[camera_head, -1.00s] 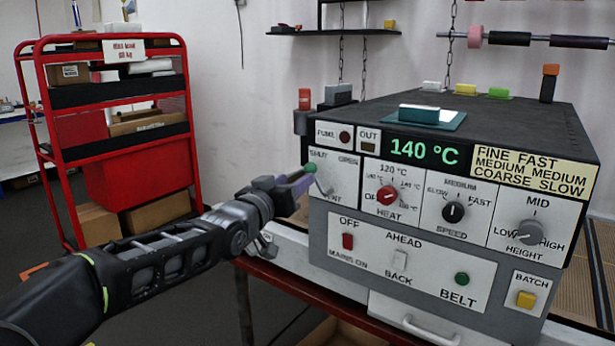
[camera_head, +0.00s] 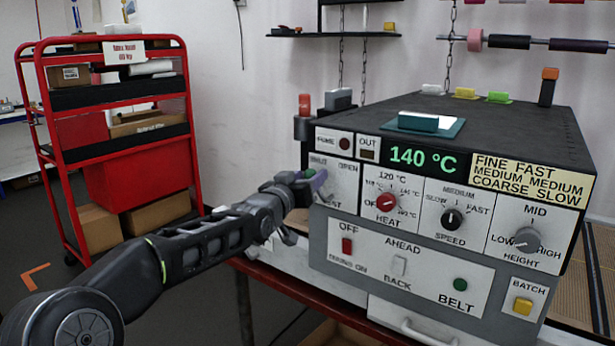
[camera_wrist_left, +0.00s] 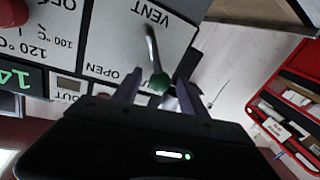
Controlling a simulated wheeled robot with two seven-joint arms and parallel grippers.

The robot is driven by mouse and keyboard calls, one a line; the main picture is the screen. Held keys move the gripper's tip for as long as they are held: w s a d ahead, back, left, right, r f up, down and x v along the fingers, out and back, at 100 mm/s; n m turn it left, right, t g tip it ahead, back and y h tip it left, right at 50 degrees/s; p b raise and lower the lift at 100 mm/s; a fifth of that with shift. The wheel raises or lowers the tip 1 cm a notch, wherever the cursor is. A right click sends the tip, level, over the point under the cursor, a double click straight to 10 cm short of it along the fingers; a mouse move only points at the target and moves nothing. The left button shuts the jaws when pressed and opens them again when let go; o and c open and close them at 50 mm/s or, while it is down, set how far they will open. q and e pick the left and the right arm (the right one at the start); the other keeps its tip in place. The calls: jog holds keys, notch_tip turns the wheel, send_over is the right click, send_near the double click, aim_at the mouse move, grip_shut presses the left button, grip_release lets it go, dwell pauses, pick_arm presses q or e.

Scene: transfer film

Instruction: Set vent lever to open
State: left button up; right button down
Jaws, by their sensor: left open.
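The vent panel (camera_head: 342,183) is on the left end of the machine's front, with SHUT at its upper left and OPEN at its upper right. The vent lever's green knob (camera_head: 309,172) shows near the SHUT side. In the left wrist view, which is upside down, the lever's metal shaft (camera_wrist_left: 152,45) leads to the green knob (camera_wrist_left: 159,83). My left gripper (camera_head: 314,181) is open at the knob. In the left wrist view its fingers (camera_wrist_left: 158,84) stand on either side of the knob; I cannot tell whether they touch it. My right gripper is not in view.
The heat knob (camera_head: 387,202) and speed knob (camera_head: 451,217) sit to the right of the vent panel. The red mains switch (camera_head: 347,245) is below. A red and grey post (camera_head: 304,118) stands at the machine's left corner. A red cart (camera_head: 201,150) is at the left.

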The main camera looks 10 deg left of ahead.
pick_arm(q)
jog(key=shift+c, duration=0.5)
grip_shut()
dwell(0.8)
